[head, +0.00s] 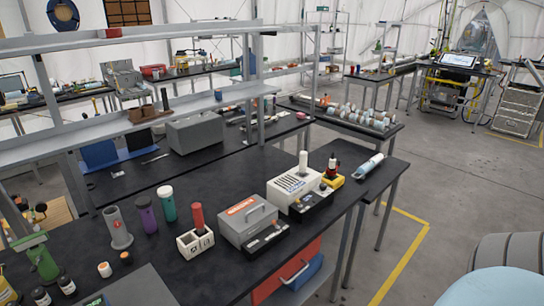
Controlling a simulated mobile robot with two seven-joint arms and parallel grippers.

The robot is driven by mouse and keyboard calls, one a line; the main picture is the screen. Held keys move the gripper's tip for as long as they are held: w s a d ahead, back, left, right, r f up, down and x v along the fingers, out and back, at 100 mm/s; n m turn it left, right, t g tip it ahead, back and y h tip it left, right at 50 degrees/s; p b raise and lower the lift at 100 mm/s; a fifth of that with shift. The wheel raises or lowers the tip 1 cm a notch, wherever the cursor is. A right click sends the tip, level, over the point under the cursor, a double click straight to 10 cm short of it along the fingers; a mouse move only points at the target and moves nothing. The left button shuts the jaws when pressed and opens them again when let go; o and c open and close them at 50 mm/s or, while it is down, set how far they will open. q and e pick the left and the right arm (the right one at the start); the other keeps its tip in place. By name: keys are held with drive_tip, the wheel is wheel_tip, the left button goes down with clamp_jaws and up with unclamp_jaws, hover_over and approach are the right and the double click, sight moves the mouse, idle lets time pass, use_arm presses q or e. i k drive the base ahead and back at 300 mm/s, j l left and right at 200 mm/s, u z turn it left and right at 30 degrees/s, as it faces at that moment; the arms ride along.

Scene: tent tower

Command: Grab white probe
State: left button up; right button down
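A white upright cylinder (303,163), which looks like the white probe, stands at the top of a white box-shaped device (293,186) on the black workbench (215,272). A white and blue tube (368,166) lies at the bench's far right end. I cannot tell for certain which of the two is the probe. Neither of my grippers is in the head view.
Purple (147,214) and green (167,203) cylinders stand farther left. A metal shelf (130,127) runs along the back. Grey floor (455,210) is open at right.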

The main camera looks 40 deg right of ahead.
sight(303, 165)
drive_tip(key=z, duration=1.6)
drive_tip(key=i+l+u, duration=0.1)
drive_tip(key=i+l, duration=0.25)
drive_tip(key=i+l+u, duration=0.1)
drive_tip(key=i+l, duration=0.25)
drive_tip(key=l, duration=0.2)
drive_tip(key=i+l, duration=0.3)
drive_tip(key=l, duration=0.2)
drive_tip(key=i+u, duration=0.05)
